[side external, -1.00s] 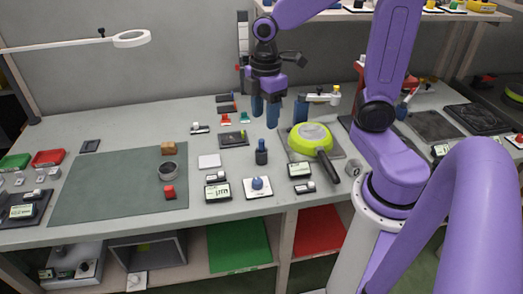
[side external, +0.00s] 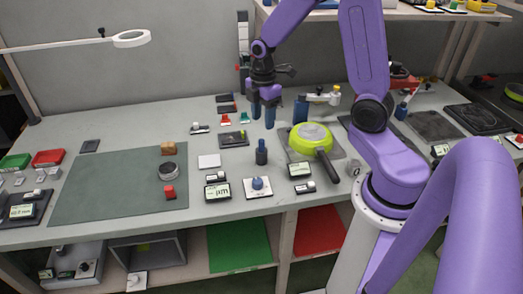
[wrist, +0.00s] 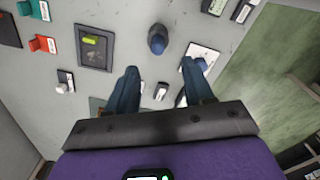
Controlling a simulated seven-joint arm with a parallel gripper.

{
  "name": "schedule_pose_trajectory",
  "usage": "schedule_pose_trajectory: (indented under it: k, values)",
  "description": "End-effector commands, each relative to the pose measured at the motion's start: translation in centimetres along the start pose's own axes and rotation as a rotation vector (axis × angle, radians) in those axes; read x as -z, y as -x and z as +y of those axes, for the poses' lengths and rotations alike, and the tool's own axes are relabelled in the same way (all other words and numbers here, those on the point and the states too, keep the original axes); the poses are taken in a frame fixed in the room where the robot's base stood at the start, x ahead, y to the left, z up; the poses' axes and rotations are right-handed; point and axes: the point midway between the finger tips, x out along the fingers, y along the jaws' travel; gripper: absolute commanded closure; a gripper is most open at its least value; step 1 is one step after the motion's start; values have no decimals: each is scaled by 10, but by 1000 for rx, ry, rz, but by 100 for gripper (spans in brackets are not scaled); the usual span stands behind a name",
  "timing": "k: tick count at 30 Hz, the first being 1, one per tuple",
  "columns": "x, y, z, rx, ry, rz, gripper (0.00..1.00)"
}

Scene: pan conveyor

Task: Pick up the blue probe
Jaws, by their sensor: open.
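A dark blue upright cylinder (side external: 261,152), which looks like the blue probe, stands on the grey table left of the pan. In the wrist view the probe (wrist: 157,40) shows from above, with a rounded blue top, beyond the fingertips and roughly midway between them. My gripper (side external: 263,118) has two blue fingers, spread apart and empty, behind and above the probe in the side view. In the wrist view my gripper (wrist: 160,68) also shows the open gap. Nothing touches the probe.
A green-and-black pan (side external: 311,137) lies to the right of the probe, its handle pointing forward. A white plate with a blue knob (side external: 257,184) lies in front. A dark panel (side external: 233,140) and a white square (side external: 209,161) lie to the left. A green mat (side external: 115,190) covers the table's left.

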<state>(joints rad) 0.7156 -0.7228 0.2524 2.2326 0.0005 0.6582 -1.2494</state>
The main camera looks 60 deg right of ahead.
Motion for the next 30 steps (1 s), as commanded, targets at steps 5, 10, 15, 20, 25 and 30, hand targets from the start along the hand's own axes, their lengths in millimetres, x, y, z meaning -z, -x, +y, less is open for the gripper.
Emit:
schedule_pose_trajectory:
  k: [5, 10, 15, 20, 25, 30]
  values:
    - [0, -30, -1, 5, 0, -1, 48]
    - [0, -44, 0, 1, 0, 0, 48]
    - [0, -50, 0, 1, 0, 0, 48]
    - [1, -67, 2, 3, -1, -1, 48]
    - [2, -87, 4, 2, 0, -1, 48]
    - [2, -98, 4, 1, -1, 0, 48]
